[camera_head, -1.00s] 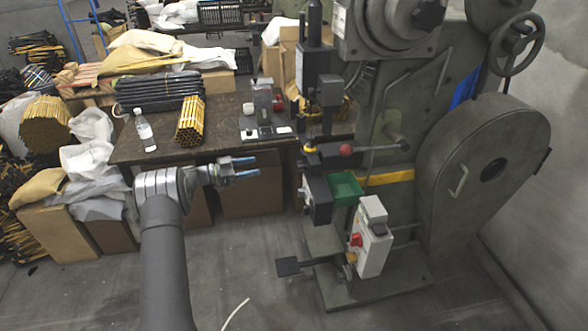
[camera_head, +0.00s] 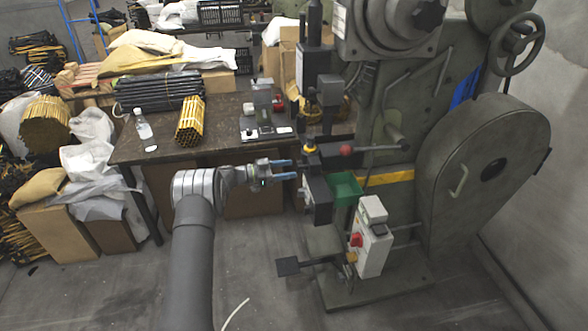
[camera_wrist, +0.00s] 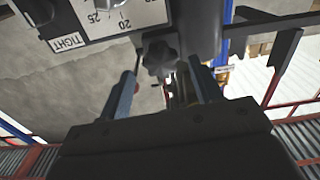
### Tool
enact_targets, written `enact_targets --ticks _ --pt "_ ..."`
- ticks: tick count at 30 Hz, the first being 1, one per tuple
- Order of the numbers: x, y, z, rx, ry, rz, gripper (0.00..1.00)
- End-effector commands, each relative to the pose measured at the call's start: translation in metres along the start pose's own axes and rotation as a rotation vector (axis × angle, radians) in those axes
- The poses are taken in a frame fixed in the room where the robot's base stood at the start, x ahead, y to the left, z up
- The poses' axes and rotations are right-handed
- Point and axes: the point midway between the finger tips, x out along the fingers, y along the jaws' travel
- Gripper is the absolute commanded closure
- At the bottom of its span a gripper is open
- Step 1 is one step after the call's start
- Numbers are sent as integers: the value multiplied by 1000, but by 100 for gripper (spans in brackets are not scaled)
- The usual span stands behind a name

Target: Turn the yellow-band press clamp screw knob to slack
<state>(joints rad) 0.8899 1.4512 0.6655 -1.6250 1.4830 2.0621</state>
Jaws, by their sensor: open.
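The press (camera_head: 400,130) with the yellow band (camera_head: 388,178) stands at the right in the head view. In the wrist view its dark lobed knob (camera_wrist: 160,57) hangs below a white dial plate (camera_wrist: 115,16) with numbers and a "TIGHT" label. My gripper (camera_head: 284,169) is open and empty, its blue fingers pointing right, just left of the press's front. In the wrist view my gripper (camera_wrist: 168,72) has a finger on either side of the knob, which shows between the tips. I cannot tell if either finger touches it. I cannot make out the knob in the head view.
A lever with a red ball (camera_head: 346,150) and a green bin (camera_head: 345,189) are on the press near my gripper. A grey control box (camera_head: 373,237) stands below. A workbench (camera_head: 160,148) with a bottle (camera_head: 143,130) and tube bundles is behind my arm.

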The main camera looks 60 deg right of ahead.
Motion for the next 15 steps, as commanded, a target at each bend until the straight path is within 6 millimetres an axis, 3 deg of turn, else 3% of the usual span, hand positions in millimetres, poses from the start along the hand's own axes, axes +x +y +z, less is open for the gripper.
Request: enact_targets --ticks 6,15 --pt "25 0 0 0 0 0 41" --pt "29 0 0 0 0 -1 41"
